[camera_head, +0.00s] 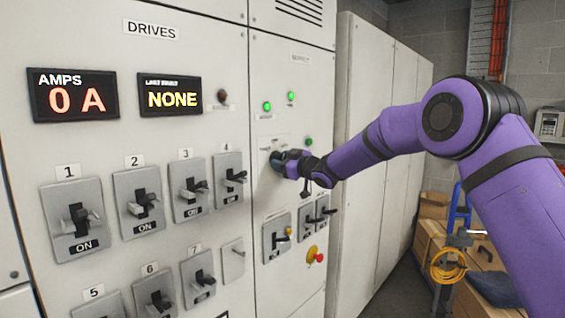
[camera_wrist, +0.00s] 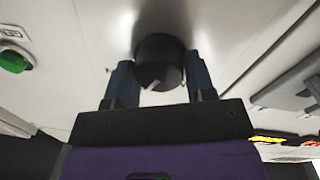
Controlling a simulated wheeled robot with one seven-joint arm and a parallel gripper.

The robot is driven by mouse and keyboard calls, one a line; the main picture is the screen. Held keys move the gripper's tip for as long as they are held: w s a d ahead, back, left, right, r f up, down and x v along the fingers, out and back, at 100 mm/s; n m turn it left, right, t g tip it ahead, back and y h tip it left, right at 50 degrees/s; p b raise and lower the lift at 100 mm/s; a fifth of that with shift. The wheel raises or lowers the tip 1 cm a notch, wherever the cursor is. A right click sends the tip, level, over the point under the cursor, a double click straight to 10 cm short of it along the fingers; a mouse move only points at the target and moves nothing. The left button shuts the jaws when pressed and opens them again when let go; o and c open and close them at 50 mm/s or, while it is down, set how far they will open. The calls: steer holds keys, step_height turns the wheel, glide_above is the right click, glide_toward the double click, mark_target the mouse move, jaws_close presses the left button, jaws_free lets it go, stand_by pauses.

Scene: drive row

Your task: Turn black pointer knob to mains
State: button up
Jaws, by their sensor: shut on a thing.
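The black pointer knob (camera_wrist: 158,62) is on the pale cabinet panel, with a light pointer line on its face. In the wrist view my gripper (camera_wrist: 158,80) has one blue fingertip on each side of the knob, shut on it. The pointer line slants down to the left in this view. In the head view my gripper (camera_head: 290,162) is against the right-hand panel, and it hides the knob there. The labels around the knob cannot be read.
Green lamps (camera_head: 267,106) sit above the knob. Lever switches (camera_head: 277,237) and a red button on yellow (camera_head: 316,256) sit below. Numbered switches (camera_head: 189,190) fill the left panel. A cart with a yellow coil (camera_head: 449,265) and boxes stand at the right.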

steer(key=shift+w+d+n+g+y, duration=0.15)
steer(key=shift+n+y, duration=0.15)
steer(key=shift+n, duration=3.45)
steer(key=shift+s+a+n+g+y, duration=0.15)
steer(key=shift+n+y, duration=0.15)
steer(key=shift+n, duration=3.45)
steer(key=shift+w+d+n, duration=0.1)
steer(key=shift+n, duration=0.2)
steer(key=o, duration=0.9)
